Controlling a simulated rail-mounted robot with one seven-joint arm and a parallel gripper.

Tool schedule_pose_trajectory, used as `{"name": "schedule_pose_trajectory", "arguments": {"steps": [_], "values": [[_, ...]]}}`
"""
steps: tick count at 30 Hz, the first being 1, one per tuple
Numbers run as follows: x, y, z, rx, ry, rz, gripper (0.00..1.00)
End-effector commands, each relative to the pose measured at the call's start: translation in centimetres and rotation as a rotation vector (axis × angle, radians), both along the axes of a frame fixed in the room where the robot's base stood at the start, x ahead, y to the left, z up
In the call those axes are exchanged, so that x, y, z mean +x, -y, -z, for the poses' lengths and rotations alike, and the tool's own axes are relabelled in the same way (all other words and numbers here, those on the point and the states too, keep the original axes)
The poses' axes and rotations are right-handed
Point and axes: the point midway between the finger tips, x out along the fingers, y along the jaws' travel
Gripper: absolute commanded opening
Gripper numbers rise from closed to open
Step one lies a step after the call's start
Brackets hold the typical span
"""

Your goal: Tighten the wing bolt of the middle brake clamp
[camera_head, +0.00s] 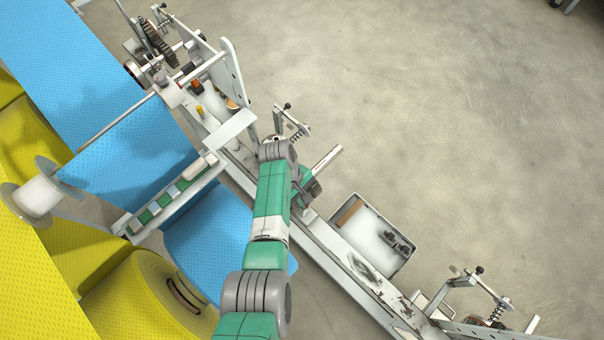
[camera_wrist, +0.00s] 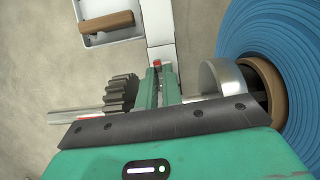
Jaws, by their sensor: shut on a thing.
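My gripper (camera_wrist: 160,84) shows in the wrist view as two green fingers nearly together over the machine's white rail (camera_wrist: 160,22). They are shut on a small part, mostly hidden between them; a bit of red shows at the tips. I cannot make out the wing bolt's shape. In the head view my green and grey arm reaches up over the rail and covers much of the grip. Spring-and-lever assemblies stand on the rail, one above the arm (camera_head: 296,130) and one at bottom right (camera_head: 495,312). The clamp at my gripper is largely hidden.
In the wrist view a dark gear (camera_wrist: 122,92) is close left of the fingers, and a silver cylinder (camera_wrist: 222,78) and a blue roll (camera_wrist: 285,50) are close right. A white tray (camera_head: 375,262) with dark parts is beside the rail. The concrete floor (camera_head: 450,110) beyond is clear.

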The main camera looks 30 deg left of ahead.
Motion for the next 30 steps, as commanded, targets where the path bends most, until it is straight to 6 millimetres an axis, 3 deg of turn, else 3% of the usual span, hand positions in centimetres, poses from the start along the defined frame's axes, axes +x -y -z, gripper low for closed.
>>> {"name": "schedule_pose_trajectory", "arguments": {"steps": [18, 30], "values": [[0.37, 0.16, 0.09, 0.001, 0.0, 0.576, 0.0], [0.42, 0.32, 0.01, 0.001, -0.001, 0.856, 0.0]]}}
